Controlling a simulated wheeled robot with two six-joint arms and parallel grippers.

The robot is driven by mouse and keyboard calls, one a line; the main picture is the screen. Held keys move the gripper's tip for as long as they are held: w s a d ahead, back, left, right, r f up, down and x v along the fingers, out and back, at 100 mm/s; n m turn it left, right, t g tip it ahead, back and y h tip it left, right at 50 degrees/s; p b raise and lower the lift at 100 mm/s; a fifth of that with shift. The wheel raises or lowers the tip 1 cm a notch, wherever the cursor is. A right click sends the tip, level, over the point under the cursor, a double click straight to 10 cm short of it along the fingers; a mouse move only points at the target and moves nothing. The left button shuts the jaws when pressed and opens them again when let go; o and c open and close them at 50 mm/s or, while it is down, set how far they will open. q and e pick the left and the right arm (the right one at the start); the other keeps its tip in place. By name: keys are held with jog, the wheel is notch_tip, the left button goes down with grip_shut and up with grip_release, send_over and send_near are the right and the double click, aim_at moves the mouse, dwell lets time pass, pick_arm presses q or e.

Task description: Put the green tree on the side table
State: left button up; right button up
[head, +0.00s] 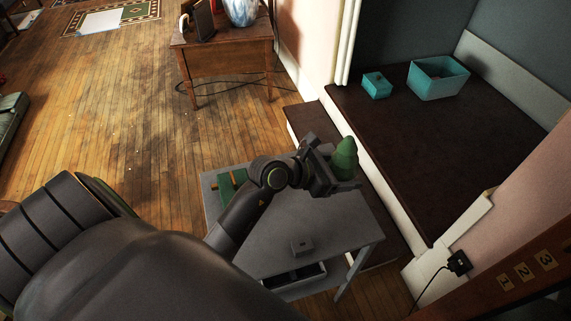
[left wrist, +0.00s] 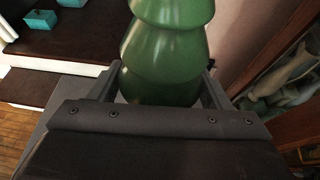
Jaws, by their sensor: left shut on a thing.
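The green tree (head: 344,157) is a glossy tiered figure. My left gripper (head: 332,176) is shut on its lower part, and it stands upright in the jaws. In the left wrist view the tree (left wrist: 166,55) fills the middle between the two fingers (left wrist: 160,95). The grey side table (head: 340,222) lies under the gripper in the head view. The tree shows over the table's far right edge; whether its base touches the top I cannot tell. My right gripper is in neither view.
Two teal boxes, one small (head: 377,86) and one larger (head: 437,82), sit on the dark platform (head: 420,140). A wooden desk (head: 226,56) stands behind. The tabletop's right part is clear.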

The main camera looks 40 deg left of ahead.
pick_arm(q)
jog(key=f, duration=0.1)
jog(key=d+f, duration=0.1)
jog(key=w+f, duration=0.1)
jog(key=shift+d+b, duration=0.15)
jog(key=shift+b, duration=0.2)
send_over(339, 205)
notch_tip(339, 205, down, 6)
jog(key=shift+r+b, duration=0.2)
jog(key=shift+b, duration=0.2)
notch_tip(339, 205, down, 4)
jog(key=shift+r+b, duration=0.1)
jog(key=shift+b, duration=0.3)
jog(key=shift+f, duration=0.25)
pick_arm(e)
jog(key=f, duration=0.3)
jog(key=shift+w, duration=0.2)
pick_arm(q)
jog(key=shift+f, duration=0.15)
jog(key=o, duration=1.2)
jog(key=shift+c, duration=0.2)
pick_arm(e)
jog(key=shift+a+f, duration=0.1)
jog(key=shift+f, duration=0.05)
